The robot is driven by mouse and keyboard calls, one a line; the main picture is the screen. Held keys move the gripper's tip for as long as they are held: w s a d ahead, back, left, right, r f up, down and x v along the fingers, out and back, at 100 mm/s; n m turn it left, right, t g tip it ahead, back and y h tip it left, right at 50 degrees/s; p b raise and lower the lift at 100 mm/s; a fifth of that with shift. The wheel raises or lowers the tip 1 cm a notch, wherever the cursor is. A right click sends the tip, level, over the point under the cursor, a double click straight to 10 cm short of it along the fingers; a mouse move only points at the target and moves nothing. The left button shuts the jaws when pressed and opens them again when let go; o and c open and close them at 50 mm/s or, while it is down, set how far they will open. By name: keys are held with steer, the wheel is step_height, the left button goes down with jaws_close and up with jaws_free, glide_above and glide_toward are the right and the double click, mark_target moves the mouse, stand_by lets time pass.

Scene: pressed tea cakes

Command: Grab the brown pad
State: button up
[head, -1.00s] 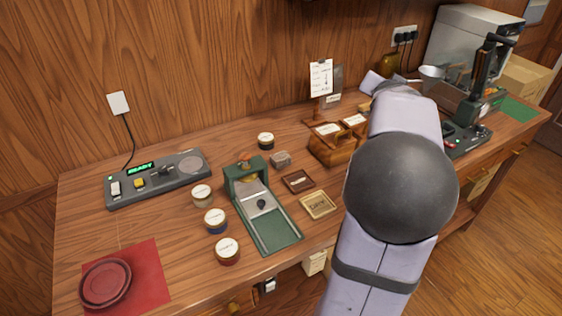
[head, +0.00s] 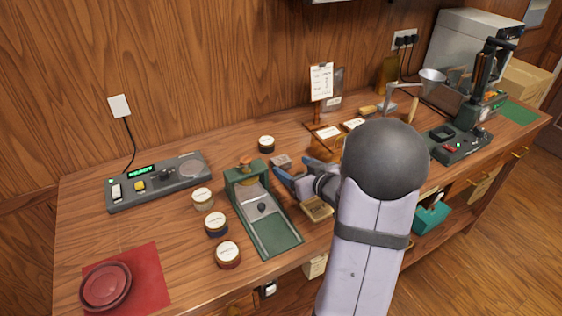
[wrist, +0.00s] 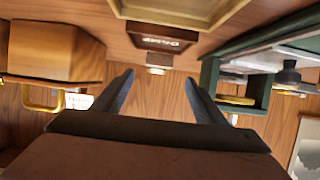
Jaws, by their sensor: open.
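The brown pad shows in the wrist view (wrist: 163,42) as a dark brown slab with pale lettering, above and beyond the gap between my fingers. In the head view my gripper (head: 294,169) covers the spot where it lay, right of the green tray device. My gripper is open, with two blue fingers apart and nothing between them; it also shows in the wrist view (wrist: 159,78). I cannot tell its exact height over the pad. A tan pad (head: 317,211) lies just in front, partly hidden by my wrist; its edge shows in the wrist view (wrist: 215,12).
The green tray device (head: 275,232) stands close on the left. A wooden box is mostly hidden behind my arm, and shows in the wrist view (wrist: 52,50). Several round jars (head: 216,224) stand to the left.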

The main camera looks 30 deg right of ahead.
mark_target(282, 160)
steer(key=shift+p+x, duration=0.5)
steer(key=shift+x, duration=3.1)
steer(key=shift+d+f, duration=0.1)
steer(key=shift+d, duration=0.05)
steer(key=c, duration=1.1)
